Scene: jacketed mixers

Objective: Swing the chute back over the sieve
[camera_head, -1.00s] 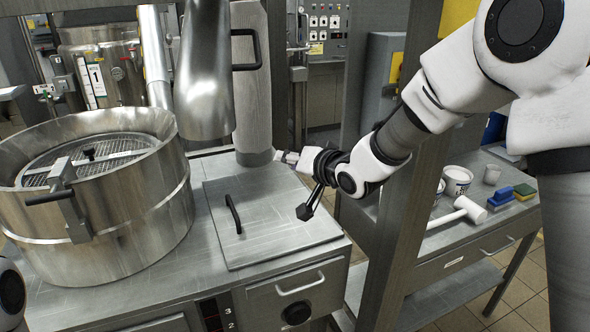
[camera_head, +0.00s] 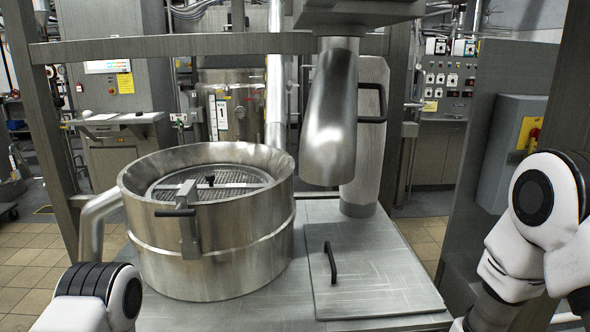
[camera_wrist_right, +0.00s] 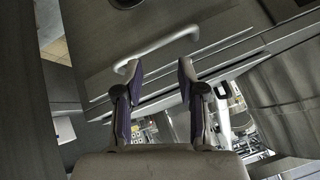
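The chute (camera_head: 330,120) is a shiny curved metal spout. It hangs to the right of the sieve, above the back of the flat worktop, and its lower mouth is not over the mesh. The sieve (camera_head: 215,240) is a wide steel drum with a mesh screen (camera_head: 240,178) and a crossbar inside. My right gripper (camera_wrist_right: 161,68) is open and empty in the right wrist view, near a pale bar handle. In the head view it is out of frame; my left gripper is also out of frame.
A square hatch lid (camera_head: 375,275) with a black handle lies on the worktop below the chute. A horizontal beam (camera_head: 170,46) runs behind the sieve. The pale bar handle (camera_wrist_right: 155,47) is on a panel.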

